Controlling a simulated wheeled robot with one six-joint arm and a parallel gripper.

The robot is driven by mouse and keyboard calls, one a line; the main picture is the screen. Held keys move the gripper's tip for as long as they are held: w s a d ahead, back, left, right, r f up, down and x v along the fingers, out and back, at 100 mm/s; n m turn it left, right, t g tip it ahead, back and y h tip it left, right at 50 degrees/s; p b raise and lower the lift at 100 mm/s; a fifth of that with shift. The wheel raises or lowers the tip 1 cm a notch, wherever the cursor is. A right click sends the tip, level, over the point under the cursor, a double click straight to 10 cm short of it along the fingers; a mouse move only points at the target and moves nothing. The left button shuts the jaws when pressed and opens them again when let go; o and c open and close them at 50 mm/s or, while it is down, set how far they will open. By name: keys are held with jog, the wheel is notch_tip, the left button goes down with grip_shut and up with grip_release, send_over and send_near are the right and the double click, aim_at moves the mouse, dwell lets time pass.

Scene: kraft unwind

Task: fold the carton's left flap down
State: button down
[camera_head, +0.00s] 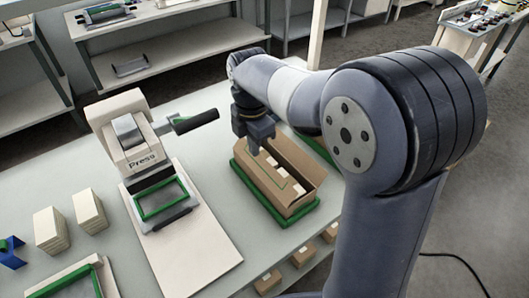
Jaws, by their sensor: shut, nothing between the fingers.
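The brown cardboard carton (313,180) stands in a green-rimmed tray (248,183) on the table. A flat brown panel with a green outline shows along its left and middle part; I cannot tell surely whether this is the left flap or how far it is tilted. The long right wall stands up. Small pale pieces show along the carton's middle and near end. My gripper (254,148) is shut and empty, pointing down at the carton's far left corner. I cannot tell whether its tips touch the cardboard. My arm hides part of the carton's far end.
A white press (128,135) with a dark side handle (195,121) stands left of the carton. Pale stacks (50,230), a blue item (10,252) and a green-edged frame (75,280) lie farther left. Shelves stand behind.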

aim_at(266, 161)
jog(key=f, duration=0.1)
jog(key=w+d+f, duration=0.1)
jog(key=f, duration=0.1)
jog(key=d+f+p, duration=0.1)
jog(key=f, duration=0.1)
jog(key=shift+w+d, duration=0.2)
jog(key=shift+w, duration=0.15)
jog(key=shift+w+d+f+g+y, duration=0.3)
jog(key=shift+d+g+y, duration=0.2)
jog(key=shift+y, duration=0.2)
jog(key=d+f+g+y+b, duration=0.1)
jog(key=w+d+f+g+y+b, duration=0.1)
jog(key=y, duration=0.1)
jog(key=w+f+g+y+b, duration=0.1)
jog(key=y, duration=0.1)
jog(key=shift+d+f+g+b, duration=0.25)
jog(key=shift+d+g+b, duration=0.05)
jog(key=shift+d+b, duration=0.1)
dwell(0.5)
dwell(0.5)
